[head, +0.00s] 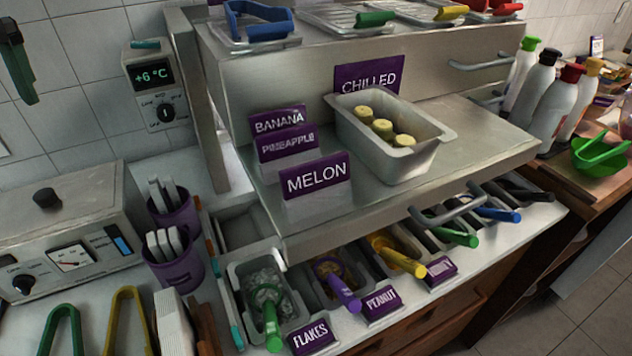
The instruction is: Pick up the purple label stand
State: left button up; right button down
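Several purple label stands are in the head view. Three stand on the steel shelf: MELON (316,178) in front, PINEAPPLE (287,146) behind it, and BANANA (278,122) behind that. A purple CHILLED sign (366,79) stands behind the steel pan. Lower labels read FLAKES (312,336) and PEANUT (381,302), and a small one (441,271) at their right is too small to read. Neither of my grippers is in view.
A steel pan (421,126) with banana-like pieces sits on the shelf, right of MELON. Below, tubs hold toppings and coloured-handled scoops, including a yellow one (399,258). Bottles (522,72) stand at right. Purple cups (176,213) and a control box (65,222) are at left.

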aim_at(310, 188)
jog(key=k, duration=1.5)
